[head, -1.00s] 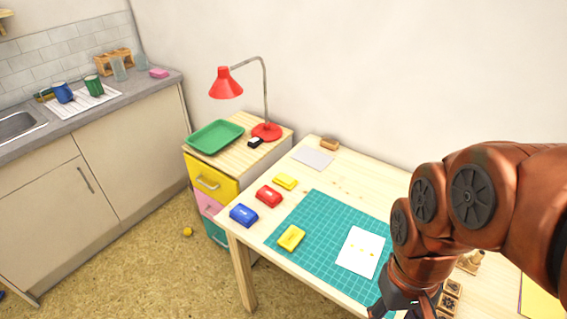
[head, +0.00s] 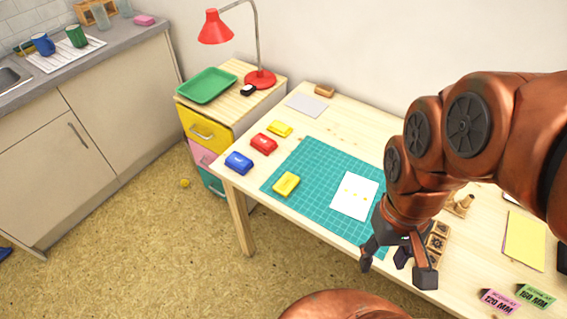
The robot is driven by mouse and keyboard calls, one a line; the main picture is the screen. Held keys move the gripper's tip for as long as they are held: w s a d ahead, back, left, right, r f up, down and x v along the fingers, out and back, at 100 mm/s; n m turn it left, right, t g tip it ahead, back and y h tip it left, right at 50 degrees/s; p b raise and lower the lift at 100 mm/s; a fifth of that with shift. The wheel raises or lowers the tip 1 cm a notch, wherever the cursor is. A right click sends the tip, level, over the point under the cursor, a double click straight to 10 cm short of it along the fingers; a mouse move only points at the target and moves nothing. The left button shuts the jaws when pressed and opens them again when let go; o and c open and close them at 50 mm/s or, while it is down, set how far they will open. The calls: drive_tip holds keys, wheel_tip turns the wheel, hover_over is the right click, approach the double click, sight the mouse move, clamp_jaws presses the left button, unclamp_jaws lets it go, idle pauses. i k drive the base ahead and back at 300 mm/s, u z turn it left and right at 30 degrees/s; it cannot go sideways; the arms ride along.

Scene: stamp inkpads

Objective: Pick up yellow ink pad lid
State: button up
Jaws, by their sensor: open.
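Two yellow pieces show in the head view, and I cannot tell for sure which is the lid. One yellow piece (head: 286,184) lies on the left part of the green cutting mat (head: 310,165). The other yellow piece (head: 280,128) lies on the bare wood at the end of the row, beyond the red ink pad (head: 264,143) and the blue ink pad (head: 239,162). My gripper (head: 398,268) is open and empty, fingers pointing down near the table's front edge, to the right of both yellow pieces and apart from them.
Wooden stamps (head: 437,240) stand right of my gripper. Pink and green labelled blocks (head: 499,301) are at the lower right. A drawer unit with a green tray (head: 206,85) and red lamp (head: 215,27) stands at the left.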

sight(287, 183)
drive_tip(key=k, duration=1.3)
drive_tip(key=u, duration=0.65)
drive_tip(key=i, duration=0.55)
drive_tip(key=u, duration=0.6)
drive_tip(key=i, duration=0.55)
drive_tip(key=z, duration=0.05)
